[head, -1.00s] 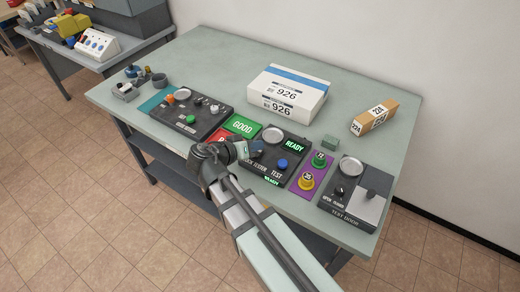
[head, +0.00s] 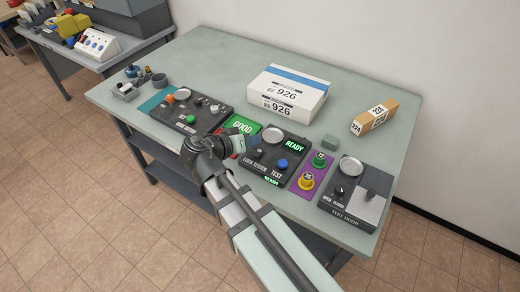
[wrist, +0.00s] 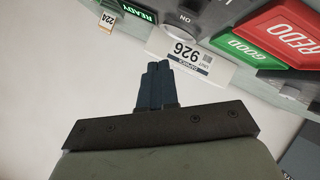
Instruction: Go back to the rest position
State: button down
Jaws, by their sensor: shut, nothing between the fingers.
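My gripper (wrist: 158,68) shows in the wrist view with its two dark fingers together and nothing between them. In the head view my arm reaches in from the bottom, and its wrist end is over the front edge of the bench (head: 210,50), at the green GOOD (head: 241,128) and red REDO pads. The fingertips are hard to make out there. The wrist hides most of the REDO pad, which shows clearly in the wrist view (wrist: 290,38).
Behind stands a white box marked 926 (head: 288,88). The lock tester (head: 270,157) is right of my wrist, a control panel (head: 190,110) left. Further right are a purple pad (head: 308,172), a test door unit (head: 355,192) and a brown box (head: 374,117).

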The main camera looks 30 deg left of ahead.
jog(key=shift+s+r, duration=0.2)
jog(key=shift+r, duration=0.45)
jog(key=shift+w, duration=0.1)
